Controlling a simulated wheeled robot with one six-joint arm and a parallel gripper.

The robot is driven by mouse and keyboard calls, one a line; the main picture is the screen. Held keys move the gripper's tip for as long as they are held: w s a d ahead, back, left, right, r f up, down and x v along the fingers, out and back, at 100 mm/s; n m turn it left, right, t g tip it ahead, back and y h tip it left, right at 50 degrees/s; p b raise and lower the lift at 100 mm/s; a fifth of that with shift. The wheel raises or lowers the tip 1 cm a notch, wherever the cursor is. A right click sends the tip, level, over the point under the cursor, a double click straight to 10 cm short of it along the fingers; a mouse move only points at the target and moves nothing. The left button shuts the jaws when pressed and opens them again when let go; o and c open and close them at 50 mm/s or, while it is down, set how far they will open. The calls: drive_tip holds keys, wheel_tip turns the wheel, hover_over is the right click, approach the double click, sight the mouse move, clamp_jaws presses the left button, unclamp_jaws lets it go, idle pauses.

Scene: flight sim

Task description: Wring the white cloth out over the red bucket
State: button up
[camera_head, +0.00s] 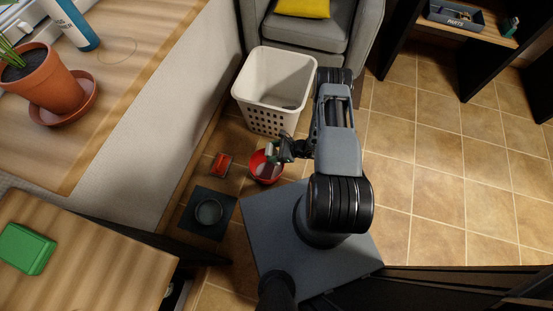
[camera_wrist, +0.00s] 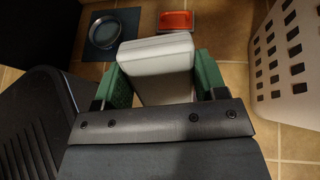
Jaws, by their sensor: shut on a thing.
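My gripper (camera_head: 276,152) reaches down at the red bucket (camera_head: 257,168), which stands on the tiled floor just below the white basket. The bucket cannot be made out in the wrist view.
A white perforated basket (camera_head: 262,98) stands close behind the bucket. A grey armchair (camera_head: 310,38) is at the back. Open tiled floor lies to the right.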

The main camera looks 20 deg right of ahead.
sight(277, 153)
drive_tip(key=f+m+t, duration=0.1)
drive_tip(key=f, duration=0.1)
drive_tip(key=d+f+t+b, duration=0.1)
drive_tip(key=shift+w+d+f+m, duration=0.15)
drive_tip(key=shift+f+m, duration=0.2)
drive_tip(key=shift+m, duration=0.05)
drive_tip(key=shift+f+b, duration=3.95)
drive_tip(key=shift+f, duration=1.15)
drive_tip(key=shift+f+b, duration=0.65)
drive_tip(key=shift+f, duration=0.05)
drive_tip(key=shift+r+p, duration=4.55)
drive_tip(key=shift+r, duration=1.55)
